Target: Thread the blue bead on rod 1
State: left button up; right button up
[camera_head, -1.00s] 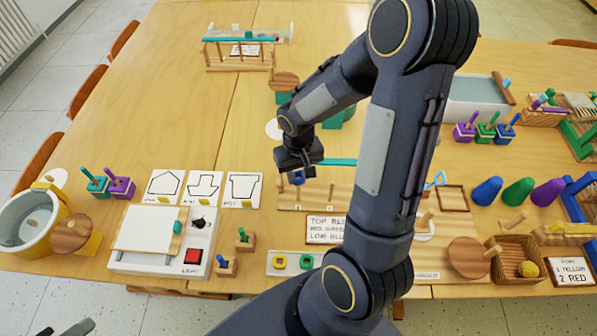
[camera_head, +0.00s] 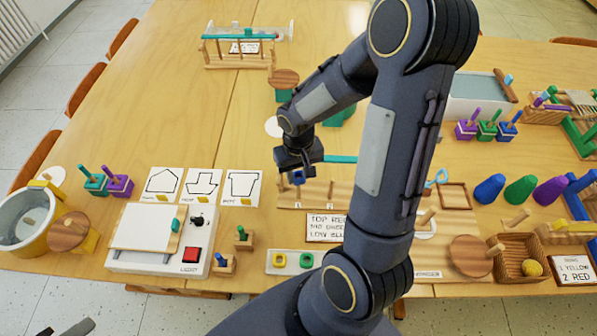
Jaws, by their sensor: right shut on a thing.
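The blue bead (camera_head: 298,178) is just under my right gripper (camera_head: 298,168), which is shut on it. The gripper and bead are over the left part of a wooden rod board (camera_head: 312,199). A short wooden rod (camera_head: 331,187) stands to the right of the bead on this board.
A sign (camera_head: 325,227) stands in front of the board, partly covered by my arm. A tray with yellow and green beads (camera_head: 292,262) lies nearer. A teal bar (camera_head: 339,160) is close behind the gripper.

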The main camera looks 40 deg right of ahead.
jog(key=shift+f+b, duration=0.45)
jog(key=shift+b, duration=0.1)
dwell(0.6)
dwell(0.4)
jog(key=o, duration=1)
notch_tip(320, 180, up, 8)
jog(key=shift+f, duration=0.25)
jog(key=shift+r, duration=0.15)
